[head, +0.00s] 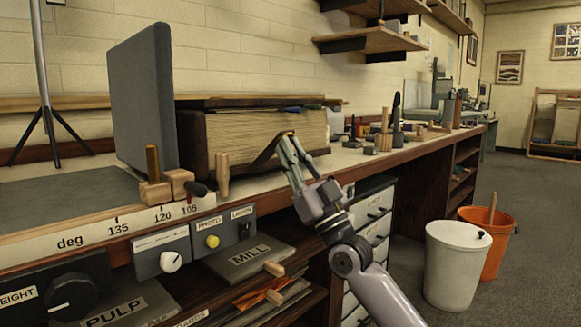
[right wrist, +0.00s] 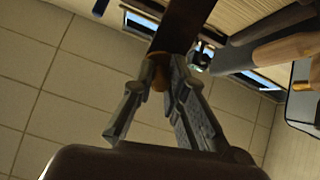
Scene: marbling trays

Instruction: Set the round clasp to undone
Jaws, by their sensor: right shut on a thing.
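A thick book (head: 250,138) with cream page edges and dark covers lies on the bench. A dark strap (head: 264,157) reaches out from its front and slants up to my right gripper (head: 290,142). The round clasp (head: 288,133) shows as a small brass-coloured end at the fingertips. In the right wrist view, my right gripper (right wrist: 168,80) is shut on a rounded brown-orange piece, the clasp (right wrist: 157,73), with the dark strap (right wrist: 180,25) running up from it. The fingers partly hide the clasp. My left gripper is in neither view.
A grey upright panel (head: 142,100) stands left of the book. Wooden pegs and blocks (head: 176,186) sit near the bench's front edge. White (head: 455,265) and orange (head: 492,240) bins stand on the floor.

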